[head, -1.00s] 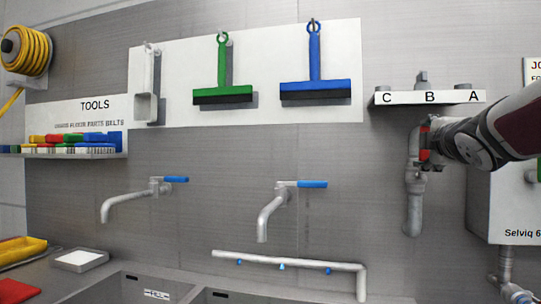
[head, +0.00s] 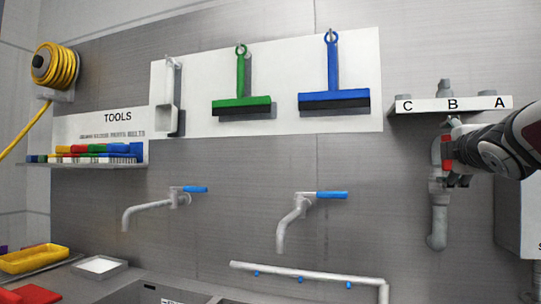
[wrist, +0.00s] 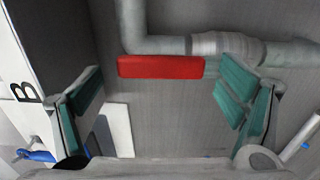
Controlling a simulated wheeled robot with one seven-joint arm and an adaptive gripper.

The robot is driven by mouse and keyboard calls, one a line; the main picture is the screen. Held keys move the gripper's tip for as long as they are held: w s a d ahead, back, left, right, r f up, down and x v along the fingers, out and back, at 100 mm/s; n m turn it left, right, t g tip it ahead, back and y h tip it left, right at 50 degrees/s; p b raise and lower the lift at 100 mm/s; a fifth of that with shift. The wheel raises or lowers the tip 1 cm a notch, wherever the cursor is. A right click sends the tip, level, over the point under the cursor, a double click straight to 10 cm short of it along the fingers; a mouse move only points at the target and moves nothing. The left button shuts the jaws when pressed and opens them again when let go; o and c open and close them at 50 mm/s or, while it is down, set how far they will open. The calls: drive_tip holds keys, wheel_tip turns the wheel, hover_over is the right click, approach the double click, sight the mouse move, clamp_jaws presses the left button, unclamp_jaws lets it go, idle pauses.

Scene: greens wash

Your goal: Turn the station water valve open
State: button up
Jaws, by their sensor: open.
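The station water valve has a red handle (wrist: 160,67) on a grey pipe (wrist: 150,20). In the wrist view the handle lies crosswise between and slightly beyond the two green-padded fingers of my gripper (wrist: 160,88). The gripper is open; the right finger is close to the handle's right end, and contact cannot be told. In the head view the red handle (head: 446,151) shows at the pipe (head: 438,215), partly hidden by my gripper (head: 454,146), which reaches in from the right.
A white shelf lettered C, B, A (head: 430,104) sits just above the valve. Two blue-handled taps (head: 180,197) (head: 295,210) and a spray pipe (head: 310,273) are on the wall to the left. A grey box (head: 520,215) hangs at the right.

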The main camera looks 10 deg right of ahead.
drive_tip(key=v, duration=1.2)
idle(0.4)
